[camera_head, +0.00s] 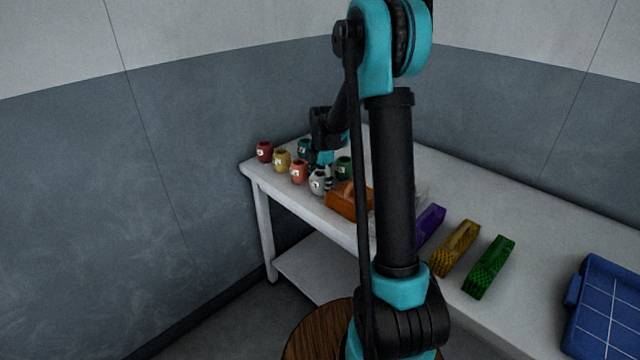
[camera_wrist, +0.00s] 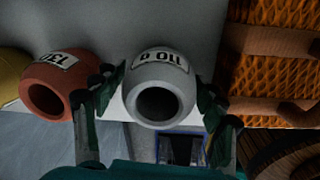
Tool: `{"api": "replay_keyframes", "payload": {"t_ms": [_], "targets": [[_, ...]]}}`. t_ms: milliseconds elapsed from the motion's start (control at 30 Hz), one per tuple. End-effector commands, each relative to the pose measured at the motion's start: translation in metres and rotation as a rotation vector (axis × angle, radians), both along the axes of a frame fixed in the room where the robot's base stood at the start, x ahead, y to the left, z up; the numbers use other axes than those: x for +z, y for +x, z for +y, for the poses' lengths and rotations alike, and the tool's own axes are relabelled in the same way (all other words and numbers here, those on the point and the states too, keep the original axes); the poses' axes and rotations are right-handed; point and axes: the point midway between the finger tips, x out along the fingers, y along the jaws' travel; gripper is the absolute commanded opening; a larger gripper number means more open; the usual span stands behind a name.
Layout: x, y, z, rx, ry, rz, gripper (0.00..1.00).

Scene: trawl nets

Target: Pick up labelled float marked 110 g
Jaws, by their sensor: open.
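The float marked 110 g is a whitish, rounded piece with an open dark end and a white label; it stands in the row on the table in the head view (camera_head: 318,188) and fills the middle of the wrist view (camera_wrist: 163,72). My gripper (camera_wrist: 157,108) is open, with one finger on each side of this float; whether they touch it I cannot tell. In the head view my gripper (camera_head: 322,172) is at the float, partly hidden by my arm.
A salmon float labelled 130 (camera_wrist: 45,88) sits close to the left finger. An orange net piece (camera_head: 343,203) lies close on the right. Purple, yellow and green net pieces (camera_head: 490,266) and a blue tray (camera_head: 577,290) are farther right.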

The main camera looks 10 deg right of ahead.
Motion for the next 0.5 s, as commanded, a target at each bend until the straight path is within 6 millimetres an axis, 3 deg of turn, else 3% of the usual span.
{"api": "replay_keyframes", "payload": {"t_ms": [67, 400, 500], "targets": [[0.0002, 0.0000, 0.0000, 0.000, 0.000, 0.000, 0.70], [0.0005, -0.0001, -0.0001, 0.000, 0.000, 0.000, 0.30], [0.0005, -0.0001, -0.0001, 0.000, 0.000, 0.000, 0.30]]}}
